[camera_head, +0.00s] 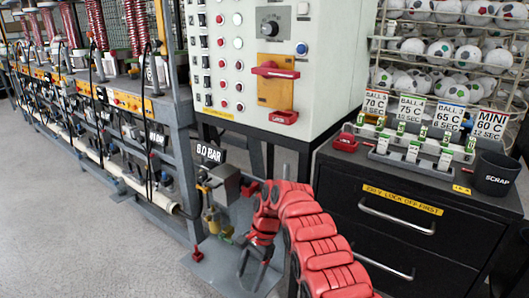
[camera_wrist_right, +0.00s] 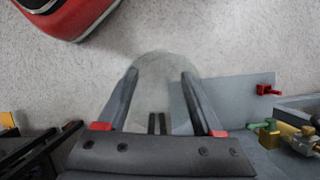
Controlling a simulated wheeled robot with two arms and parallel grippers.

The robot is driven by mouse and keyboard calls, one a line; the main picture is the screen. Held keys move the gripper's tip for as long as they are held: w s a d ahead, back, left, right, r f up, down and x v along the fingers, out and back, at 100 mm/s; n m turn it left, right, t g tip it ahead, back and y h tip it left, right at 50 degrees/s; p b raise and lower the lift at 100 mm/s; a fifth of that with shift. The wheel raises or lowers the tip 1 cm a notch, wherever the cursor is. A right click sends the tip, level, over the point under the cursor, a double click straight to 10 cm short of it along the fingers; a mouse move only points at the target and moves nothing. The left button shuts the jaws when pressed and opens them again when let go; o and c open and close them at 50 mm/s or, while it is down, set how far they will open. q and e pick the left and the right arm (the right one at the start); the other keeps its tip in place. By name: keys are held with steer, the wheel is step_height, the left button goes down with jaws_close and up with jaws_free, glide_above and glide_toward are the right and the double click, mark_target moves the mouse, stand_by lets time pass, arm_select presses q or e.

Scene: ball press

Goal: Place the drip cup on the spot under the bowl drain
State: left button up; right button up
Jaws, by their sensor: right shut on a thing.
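My right gripper (camera_head: 258,272) points down over the grey plate, its red arm coming in from the lower right. In the right wrist view its two dark fingers (camera_wrist_right: 160,85) are closed on a pale, see-through round thing, which looks like the drip cup (camera_wrist_right: 165,65). The cup is hard to make out in the head view. The filter bowl (camera_head: 211,219) hangs under the grey unit by the 8.0 BAR sign, to the left of my gripper. Its drain is too small to tell clearly. The marked spot cannot be made out. My left gripper is out of view.
The grey plate (camera_head: 208,273) lies low by the frame, with a small red part (camera_head: 197,255) at its edge. A black drawer cabinet (camera_head: 400,220) stands at right, with a scrap cup (camera_head: 495,174) on top. Open floor (camera_head: 90,240) lies at left.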

mark_target(251, 281)
steer(key=shift+s+a+r+n, duration=0.2)
steer(key=shift+s+r+n, duration=0.1)
steer(key=shift+n, duration=0.1)
steer(key=shift+d+r+n, duration=0.2)
steer(key=shift+d+n, duration=0.1)
steer(key=shift+d, duration=0.05)
steer(key=shift+s+r+n+g+h, duration=0.15)
steer(key=shift+s+n+g+h, duration=0.15)
steer(key=shift+s, duration=0.05)
steer(key=shift+s+a+r+n, duration=0.1)
steer(key=shift+a+r+n, duration=0.1)
steer(key=shift+n, duration=0.1)
steer(key=shift+s+d, duration=0.1)
steer(key=shift+d+r, duration=0.15)
steer(key=shift+d, duration=0.15)
steer(key=shift+s+n, duration=0.1)
steer(key=shift+n, duration=0.2)
steer(key=shift+r, duration=0.1)
steer(key=shift+s, duration=0.2)
